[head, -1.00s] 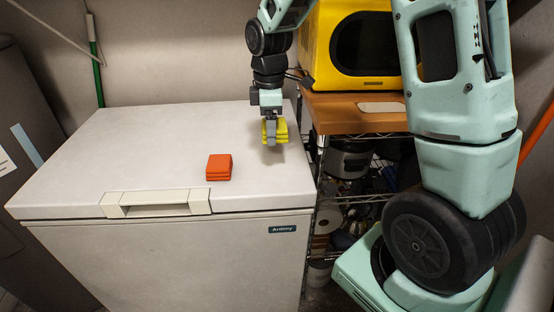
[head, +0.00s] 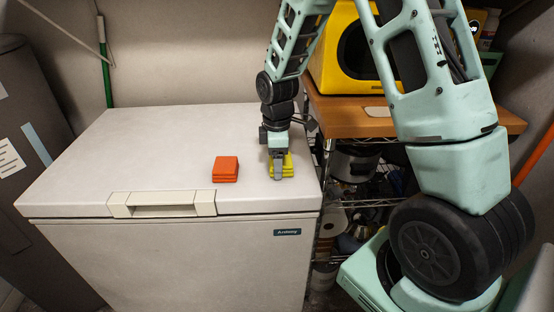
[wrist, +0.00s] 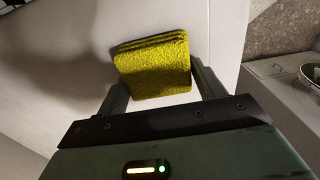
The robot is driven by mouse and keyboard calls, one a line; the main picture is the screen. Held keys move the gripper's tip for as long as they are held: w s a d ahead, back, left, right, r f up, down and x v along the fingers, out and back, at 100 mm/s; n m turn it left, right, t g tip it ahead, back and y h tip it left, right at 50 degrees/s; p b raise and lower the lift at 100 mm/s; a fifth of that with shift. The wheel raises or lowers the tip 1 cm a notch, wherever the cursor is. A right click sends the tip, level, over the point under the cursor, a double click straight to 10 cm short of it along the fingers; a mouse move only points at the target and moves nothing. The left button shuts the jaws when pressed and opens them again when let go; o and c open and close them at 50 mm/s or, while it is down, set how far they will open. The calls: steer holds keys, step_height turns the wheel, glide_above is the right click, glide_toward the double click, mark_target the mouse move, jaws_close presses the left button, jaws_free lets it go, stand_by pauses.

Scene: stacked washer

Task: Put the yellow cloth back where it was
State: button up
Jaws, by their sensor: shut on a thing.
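The yellow cloth (head: 289,165) is folded into a small stack. My gripper (head: 278,170) points down with its fingers shut on the cloth, near the right edge of the white chest freezer's lid (head: 170,150). The cloth is at or just above the lid; I cannot tell if it touches. In the wrist view, the cloth (wrist: 153,65) shows between the two fingers (wrist: 160,90), over the pale lid. The finger partly hides the cloth in the head view.
A folded orange cloth (head: 225,169) lies on the lid to the left of my gripper. A wire rack with a wooden top (head: 380,120) and a yellow appliance (head: 335,60) stands to the right. The lid's left part is clear.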

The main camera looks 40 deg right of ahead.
steer(key=shift+f, duration=0.15)
steer(key=o, duration=0.9)
steer(key=shift+o, duration=0.2)
step_height(320, 180, up, 12)
steer(key=s+a+r+m, duration=0.1)
steer(key=s+a, duration=0.4)
steer(key=a, duration=0.4)
steer(key=s+a, duration=0.6)
steer(key=a, duration=0.3)
steer(key=s+a+f+m, duration=0.1)
steer(key=s+a, duration=0.4)
steer(key=s, duration=0.9)
steer(key=shift+a+m+y, duration=0.2)
steer(key=shift+m+y, duration=0.1)
steer(key=shift+m, duration=0.5)
